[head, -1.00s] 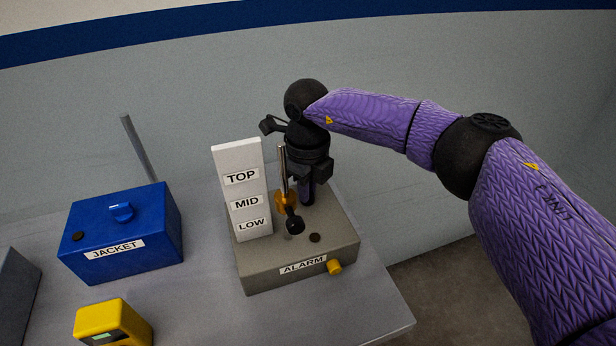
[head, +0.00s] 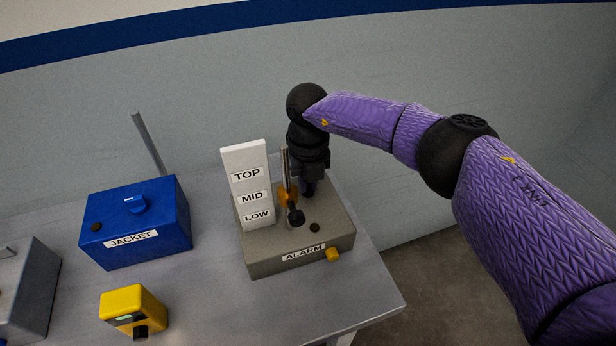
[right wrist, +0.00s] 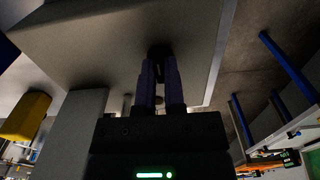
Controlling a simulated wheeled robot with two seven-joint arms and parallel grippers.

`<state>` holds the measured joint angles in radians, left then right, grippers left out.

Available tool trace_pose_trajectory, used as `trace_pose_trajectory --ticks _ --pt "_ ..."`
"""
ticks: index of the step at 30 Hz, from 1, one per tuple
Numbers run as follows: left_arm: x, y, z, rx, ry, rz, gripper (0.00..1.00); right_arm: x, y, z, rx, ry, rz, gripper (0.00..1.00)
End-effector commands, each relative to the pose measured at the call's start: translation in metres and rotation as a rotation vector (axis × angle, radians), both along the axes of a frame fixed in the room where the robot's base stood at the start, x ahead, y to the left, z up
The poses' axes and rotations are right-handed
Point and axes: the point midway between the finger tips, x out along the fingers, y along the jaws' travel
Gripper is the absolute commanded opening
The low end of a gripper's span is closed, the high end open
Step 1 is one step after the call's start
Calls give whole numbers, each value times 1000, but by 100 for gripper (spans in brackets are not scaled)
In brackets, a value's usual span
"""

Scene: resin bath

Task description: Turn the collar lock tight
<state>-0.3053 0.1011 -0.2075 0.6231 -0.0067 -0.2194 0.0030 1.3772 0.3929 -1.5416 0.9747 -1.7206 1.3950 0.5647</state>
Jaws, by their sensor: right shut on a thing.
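The ALARM box (head: 263,262) is grey and carries a thin upright metal rod (head: 285,165) with an orange collar (head: 284,195) low on it. A black ball-like knob (head: 296,217) sits in front of the collar. My right gripper (head: 308,190) points down just behind and right of the rod, its purple fingers at collar height. In the right wrist view the fingers (right wrist: 159,85) are closed about a dark piece (right wrist: 158,52), which I take to be the collar lock; the fingers mostly hide it. My left gripper is out of view.
A white board (head: 245,158) marked TOP, MID and LOW stands left of the rod. A blue JACKET box (head: 165,245) and a small yellow device (head: 120,303) are further left. A grey box (head: 38,275) is at the left edge. The table (head: 225,305) is bare in front of the ALARM box.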

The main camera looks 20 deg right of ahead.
Motion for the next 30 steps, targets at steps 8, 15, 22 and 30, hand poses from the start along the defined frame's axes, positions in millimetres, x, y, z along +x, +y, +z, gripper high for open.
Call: trace_pose_trajectory --ticks 8,15,22,30 --pt "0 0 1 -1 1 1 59 1 0 1 1 -5 -11 0" --pt "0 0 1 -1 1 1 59 1 0 1 1 -5 -10 24" --pt "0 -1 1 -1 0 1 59 1 0 1 1 -2 -9 47" --pt "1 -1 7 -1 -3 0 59 1 0 21 2 -5 -8 47"
